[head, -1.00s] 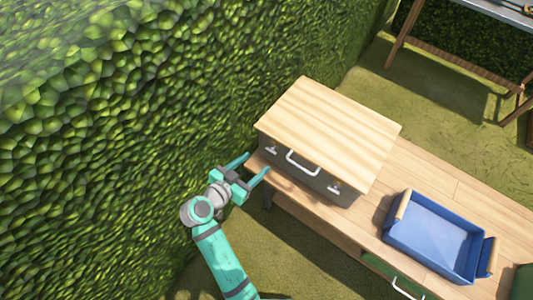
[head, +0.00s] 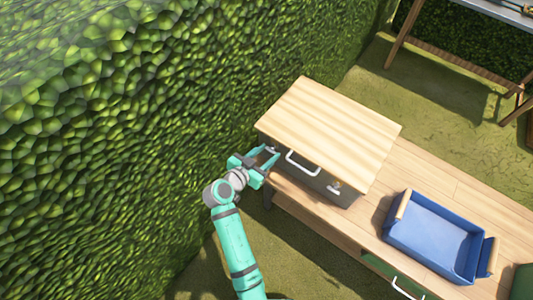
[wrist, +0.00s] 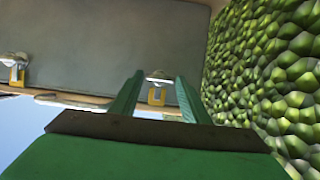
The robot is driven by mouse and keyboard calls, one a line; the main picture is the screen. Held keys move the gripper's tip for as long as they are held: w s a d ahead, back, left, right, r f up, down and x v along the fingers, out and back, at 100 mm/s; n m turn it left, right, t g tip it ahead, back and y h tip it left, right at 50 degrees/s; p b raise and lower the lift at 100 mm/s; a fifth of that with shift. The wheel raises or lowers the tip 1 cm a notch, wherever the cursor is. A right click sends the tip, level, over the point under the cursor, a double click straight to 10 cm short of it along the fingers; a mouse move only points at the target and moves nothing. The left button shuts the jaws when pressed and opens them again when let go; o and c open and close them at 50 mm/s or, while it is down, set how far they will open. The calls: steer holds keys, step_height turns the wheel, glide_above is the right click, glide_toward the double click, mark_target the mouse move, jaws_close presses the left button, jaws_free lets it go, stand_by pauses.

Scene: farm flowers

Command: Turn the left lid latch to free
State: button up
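A dark grey box (head: 316,184) with a light wooden lid (head: 330,127) stands on the bench. Its left latch is hidden behind my gripper in the head view. In the wrist view this left latch (wrist: 157,91), a pale knob with a yellow piece, shows between my fingers, with gaps on both sides. My gripper (head: 270,163) is open in front of the box's left end, its fingers pointing at the front face. The right latch (head: 334,188) is clear of my gripper; it also shows in the wrist view (wrist: 15,68).
A white handle (head: 302,164) sits on the box front between the latches, close to my gripper. A tall hedge (head: 120,120) stands close on the left. A blue bin (head: 432,238) sits on the wooden bench (head: 440,178) to the right.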

steer(key=c, duration=0.5)
steer(key=shift+w+a+n+g+h, duration=0.1)
steer(key=shift+n+g+h, duration=0.1)
steer(key=shift+n+h, duration=0.3)
steer(key=shift+w+a+n+g+h, duration=0.1)
steer(key=shift+n+g+h, duration=0.15)
steer(key=shift+n, duration=0.45)
steer(key=n+h, duration=0.2)
steer(key=n, duration=0.1)
steer(key=shift+a+f+g, duration=0.15)
steer(key=shift+a+g, duration=0.05)
steer(key=shift+g, duration=0.15)
steer(key=n+h, duration=0.2)
steer(key=n, duration=0.1)
steer(key=shift+w+a+f+n, duration=0.1)
steer(key=shift+f+n, duration=0.1)
steer(key=shift+n, duration=0.1)
steer(key=n, duration=0.1)
steer(key=n+h, duration=0.1)
steer(key=n, duration=0.1)
steer(key=n+h, duration=0.1)
steer(key=shift+a+f, duration=0.1)
steer(key=shift+f, duration=0.15)
steer(key=shift+n, duration=0.4)
